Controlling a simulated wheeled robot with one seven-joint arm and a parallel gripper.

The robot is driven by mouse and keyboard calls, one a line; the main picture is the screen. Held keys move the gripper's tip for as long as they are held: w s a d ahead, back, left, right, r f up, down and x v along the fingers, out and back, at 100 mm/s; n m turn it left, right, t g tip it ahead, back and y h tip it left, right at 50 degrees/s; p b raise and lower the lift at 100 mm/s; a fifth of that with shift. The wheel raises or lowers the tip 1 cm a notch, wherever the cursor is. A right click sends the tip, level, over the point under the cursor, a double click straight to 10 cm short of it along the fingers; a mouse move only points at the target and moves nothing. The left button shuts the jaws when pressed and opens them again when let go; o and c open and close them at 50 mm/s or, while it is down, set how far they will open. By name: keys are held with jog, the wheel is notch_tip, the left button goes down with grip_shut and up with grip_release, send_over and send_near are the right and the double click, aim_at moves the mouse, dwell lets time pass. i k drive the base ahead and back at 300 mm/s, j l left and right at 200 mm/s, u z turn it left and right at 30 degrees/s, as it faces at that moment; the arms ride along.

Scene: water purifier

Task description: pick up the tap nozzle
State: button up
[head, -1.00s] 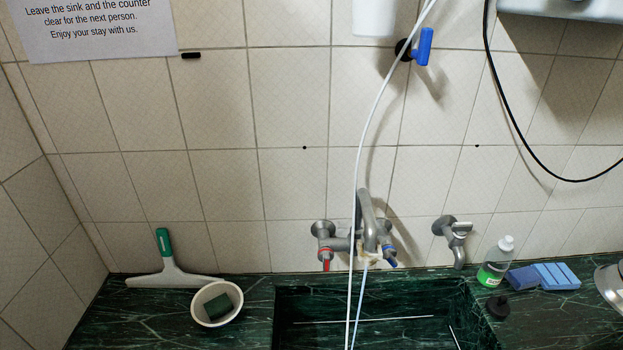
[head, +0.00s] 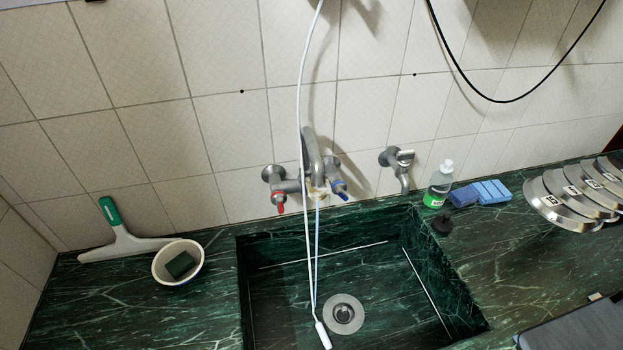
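A white nozzle-like piece (head: 322,335) lies in the green marble sink (head: 385,305), left of the round drain (head: 343,314). It looks like the tap nozzle and sits at the lower end of a thin white tube (head: 301,110) that hangs down from above. A second, pale blue tube (head: 317,240) runs from the mixer tap's spout down to about the same spot. The grey mixer tap (head: 313,155), with a red and a blue handle, is on the wall above the sink. My gripper is not in view.
A squeegee (head: 122,235) and a bowl with a dark green sponge (head: 180,263) are left of the sink. A dark flat object (head: 580,328) fills the lower right corner.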

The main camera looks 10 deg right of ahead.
aim_at(317, 195)
jog(key=z, duration=0.55)
jog(key=k+j+z, duration=0.1)
jog(key=j+z, duration=0.25)
jog(key=k+j+z, duration=0.1)
jog(key=j+z, duration=0.25)
jog(key=k+j+z, duration=0.15)
jog(key=z, duration=0.2)
jog(key=k+j, duration=0.3)
jog(key=j, duration=0.15)
jog(key=k+j, duration=0.25)
jog(key=j, duration=0.15)
